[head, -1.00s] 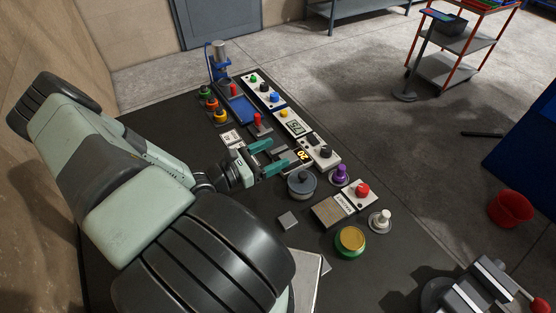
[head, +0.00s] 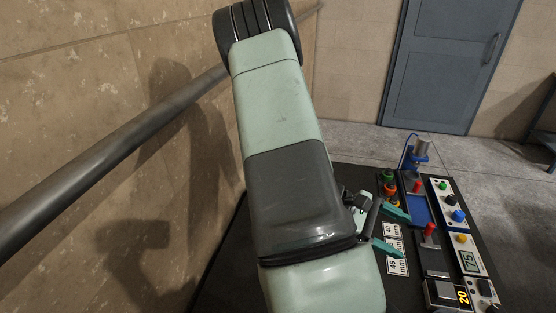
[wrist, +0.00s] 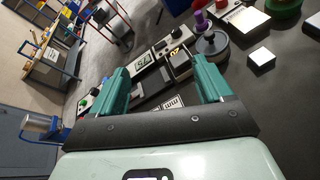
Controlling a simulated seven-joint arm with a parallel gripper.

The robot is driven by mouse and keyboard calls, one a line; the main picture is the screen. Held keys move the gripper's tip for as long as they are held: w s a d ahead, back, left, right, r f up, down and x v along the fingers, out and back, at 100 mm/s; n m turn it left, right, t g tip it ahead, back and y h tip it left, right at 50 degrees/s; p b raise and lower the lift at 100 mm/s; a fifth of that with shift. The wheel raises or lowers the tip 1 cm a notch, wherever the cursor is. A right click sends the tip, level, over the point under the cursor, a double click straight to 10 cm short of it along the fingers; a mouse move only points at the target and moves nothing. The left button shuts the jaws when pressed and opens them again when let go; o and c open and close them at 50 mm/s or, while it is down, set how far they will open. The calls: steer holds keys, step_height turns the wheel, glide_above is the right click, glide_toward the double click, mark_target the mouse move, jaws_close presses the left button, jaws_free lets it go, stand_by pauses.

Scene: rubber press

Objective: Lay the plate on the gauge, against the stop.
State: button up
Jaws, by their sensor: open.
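A small pale square piece (wrist: 261,57), which looks like the plate, lies flat on the dark bench to the right of my gripper in the wrist view. It is out of the head view. A dark unit with a yellow "20" display (head: 446,294), which seems to be the gauge, also shows in the wrist view (wrist: 180,62). I cannot make out its stop clearly. My gripper (head: 390,230) has teal fingers, apart and empty, above the bench near the label cards. In the wrist view my gripper (wrist: 163,88) frames the gauge area between its fingers.
A blue press (head: 417,155) stands at the bench's far end. Green and orange buttons (head: 390,187), a red-knobbed lever (head: 429,230) and a panel reading 75 (head: 469,257) crowd the bench. A grey round pot (wrist: 211,45) sits by my right finger. A wall is on the left.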

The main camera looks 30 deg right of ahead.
steer(key=w+a+r+m+t+y, duration=0.2)
steer(key=w+a+r+t, duration=0.25)
steer(key=a+r, duration=0.3)
steer(key=w+a+r+m+t+y, duration=0.1)
steer(key=w+a+r+t+y, duration=0.3)
steer(key=a+r, duration=0.4)
steer(key=s+a+r+t+y, duration=0.1)
steer(key=a+r+t, duration=0.3)
steer(key=a+r, duration=0.2)
steer(key=s+a+r+t+y, duration=0.1)
steer(key=a+r+t, duration=0.3)
steer(key=a, duration=0.7)
steer(key=shift+s+a+r+y, duration=0.15)
steer(key=shift+s+r+y, duration=0.25)
steer(key=shift+r, duration=0.45)
steer(key=shift+w, duration=0.1)
